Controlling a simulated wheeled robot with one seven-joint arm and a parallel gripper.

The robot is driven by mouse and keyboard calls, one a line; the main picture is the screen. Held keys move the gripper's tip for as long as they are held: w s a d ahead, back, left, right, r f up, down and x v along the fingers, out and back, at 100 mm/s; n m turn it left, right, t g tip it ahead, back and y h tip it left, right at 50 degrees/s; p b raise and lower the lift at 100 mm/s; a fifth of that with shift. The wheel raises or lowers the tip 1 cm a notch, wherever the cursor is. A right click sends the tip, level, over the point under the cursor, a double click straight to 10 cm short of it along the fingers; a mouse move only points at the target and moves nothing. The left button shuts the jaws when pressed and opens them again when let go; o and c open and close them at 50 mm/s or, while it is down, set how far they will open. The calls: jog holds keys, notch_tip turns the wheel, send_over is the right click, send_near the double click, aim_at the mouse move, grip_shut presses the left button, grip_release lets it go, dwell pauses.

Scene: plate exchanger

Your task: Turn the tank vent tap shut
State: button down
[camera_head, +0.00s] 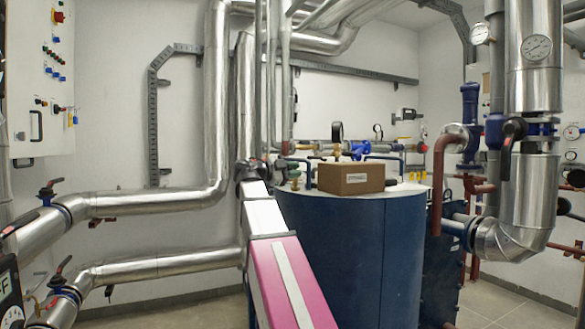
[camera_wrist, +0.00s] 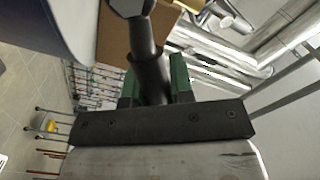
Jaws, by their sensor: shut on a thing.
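The blue tank (camera_head: 340,255) stands in the middle of the head view with a pale lid. In the head view my arm reaches to the tank's left rim, and the grip itself is not clear there.
A brown cardboard box (camera_head: 351,178) sits on the tank lid close to the grip, and shows in the wrist view (camera_wrist: 112,38). Silver pipes (camera_head: 150,203) run left; a thick pipe (camera_head: 530,190) stands right.

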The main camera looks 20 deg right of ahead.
jog(key=shift+s+f+m, duration=0.25)
jog(key=shift+f+m, duration=0.45)
jog(key=shift+m, duration=0.45)
jog(key=shift+s+f+m, duration=0.2)
jog(key=shift+f+m, duration=0.5)
jog(key=shift+m, duration=0.5)
jog(key=shift+s+f+m, duration=0.25)
jog(key=shift+f+m, duration=0.45)
jog(key=shift+m, duration=0.45)
jog(key=c, duration=1)
grip_release()
jog(key=a, duration=1)
jog(key=shift+s+a, duration=0.2)
jog(key=shift+a, duration=0.2)
